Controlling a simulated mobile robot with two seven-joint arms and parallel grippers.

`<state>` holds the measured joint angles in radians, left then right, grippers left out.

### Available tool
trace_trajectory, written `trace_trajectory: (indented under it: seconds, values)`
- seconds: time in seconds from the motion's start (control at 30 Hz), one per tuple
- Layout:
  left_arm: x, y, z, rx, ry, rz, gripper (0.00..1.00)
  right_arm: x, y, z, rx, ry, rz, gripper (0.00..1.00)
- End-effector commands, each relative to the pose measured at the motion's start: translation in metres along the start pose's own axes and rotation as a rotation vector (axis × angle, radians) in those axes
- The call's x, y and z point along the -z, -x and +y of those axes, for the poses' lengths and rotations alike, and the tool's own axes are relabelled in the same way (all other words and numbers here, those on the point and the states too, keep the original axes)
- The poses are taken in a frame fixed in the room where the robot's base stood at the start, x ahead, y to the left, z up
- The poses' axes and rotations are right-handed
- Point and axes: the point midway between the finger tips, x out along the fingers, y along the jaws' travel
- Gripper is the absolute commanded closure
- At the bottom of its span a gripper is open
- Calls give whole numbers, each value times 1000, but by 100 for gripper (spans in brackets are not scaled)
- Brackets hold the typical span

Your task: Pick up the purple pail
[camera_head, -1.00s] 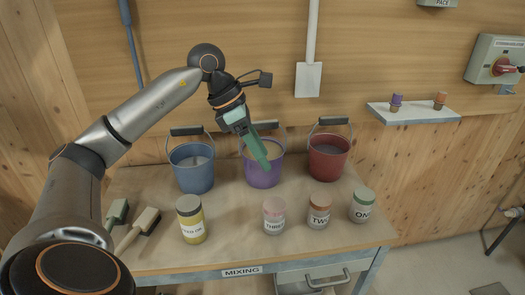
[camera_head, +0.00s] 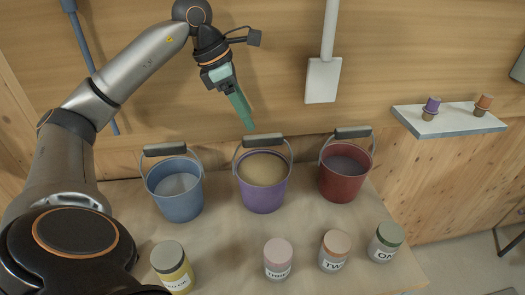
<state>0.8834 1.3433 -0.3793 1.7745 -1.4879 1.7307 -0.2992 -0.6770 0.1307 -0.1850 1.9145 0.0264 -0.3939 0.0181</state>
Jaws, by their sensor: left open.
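The purple pail (camera_head: 262,188) stands upright on the bench between two other pails. It holds a tan, grainy content, and its dark handle grip (camera_head: 263,141) is raised at the back of the rim. My left gripper (camera_head: 247,124) is above the pail, just above and slightly left of the handle grip as pictured, with green fingers pointing down. It is open and holds nothing; its fingers overlap each other in this view. I cannot tell the exact gap between fingertips and handle. My right gripper is not in view.
A blue pail (camera_head: 175,197) stands left and a red pail (camera_head: 344,180) right, both with raised handles. Labelled jars line the front: yellow (camera_head: 175,277), pink-lidded (camera_head: 278,262), orange-lidded (camera_head: 334,252), green-lidded (camera_head: 385,244). A small shelf (camera_head: 450,121) is at right.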

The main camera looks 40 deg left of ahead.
Motion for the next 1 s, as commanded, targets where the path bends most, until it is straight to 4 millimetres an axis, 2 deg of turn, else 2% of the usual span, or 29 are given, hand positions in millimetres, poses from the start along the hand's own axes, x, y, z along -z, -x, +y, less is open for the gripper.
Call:
trace_trajectory:
  seconds: [0.17,0.5,0.73,1.0]
  values:
    - [0,-8,0,2,0,2,38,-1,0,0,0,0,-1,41]
    - [0,-64,0,3,0,2,38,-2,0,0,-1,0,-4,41]
    - [-2,-80,2,2,0,0,38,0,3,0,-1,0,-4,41]
    - [-4,-118,8,4,0,1,38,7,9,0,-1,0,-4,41]
